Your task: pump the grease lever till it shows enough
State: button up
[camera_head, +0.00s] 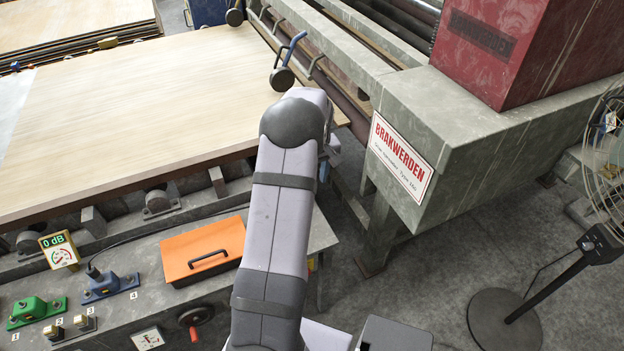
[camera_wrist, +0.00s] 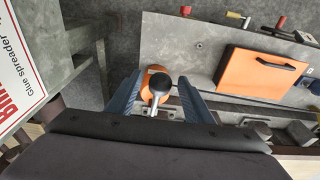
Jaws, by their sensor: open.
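In the wrist view, an orange round body with a grey, dark-knobbed lever (camera_wrist: 159,84) lies between my fingers; I take it for the grease lever. My gripper (camera_wrist: 160,78) is open, with one blue-grey finger on each side of the lever. I cannot tell whether either finger touches it. In the head view my arm hides the gripper and lever. A yellow-framed gauge with a green display reading "0 dB" (camera_head: 59,251) stands at the left. A second dial (camera_head: 148,339) is at the bottom edge, its reading too small to tell.
An orange lidded box (camera_head: 203,250) sits on the grey bench, also in the wrist view (camera_wrist: 258,70). A handwheel with a red grip (camera_head: 195,318) and green (camera_head: 34,309) and blue (camera_head: 108,286) switches are nearby. A grey machine with a "BRAKWERDEN" sign (camera_head: 401,158) stands right.

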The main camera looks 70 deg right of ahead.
jog(key=shift+s+a+r+p, duration=0.1)
jog(key=shift+a+r+p, duration=0.05)
jog(key=shift+r+p, duration=0.85)
jog(key=shift+s+a+r+p, duration=0.15)
jog(key=shift+r+p, duration=0.4)
jog(key=shift+r, duration=0.8)
jog(key=shift+s+a+r+p, duration=0.1)
jog(key=shift+r+p, duration=0.7)
jog(key=shift+r, duration=0.35)
jog(key=shift+d+m, duration=0.2)
jog(key=shift+m, duration=0.8)
jog(key=s+a+f+m+g+y, duration=0.1)
jog(key=a+f+m+y, duration=0.15)
jog(key=a, duration=0.65)
jog(key=s+a+f+m+y, duration=0.15)
jog(key=a+f, duration=0.25)
jog(key=a, duration=0.5)
jog(key=w+a+r+n+h+b, duration=0.1)
jog(key=w+a+n, duration=0.3)
jog(key=a, duration=0.7)
jog(key=w+a+r+n+h+b, duration=0.1)
jog(key=w+a+r+n, duration=0.2)
jog(key=a+n, duration=0.3)
jog(key=w+a+r+n+b, duration=0.2)
jog(key=w+a+n, duration=0.3)
jog(key=a, duration=1)
jog(key=shift+w+a+r+h, duration=0.3)
jog(key=shift+a+r+h, duration=0.05)
jog(key=shift+a+h, duration=0.05)
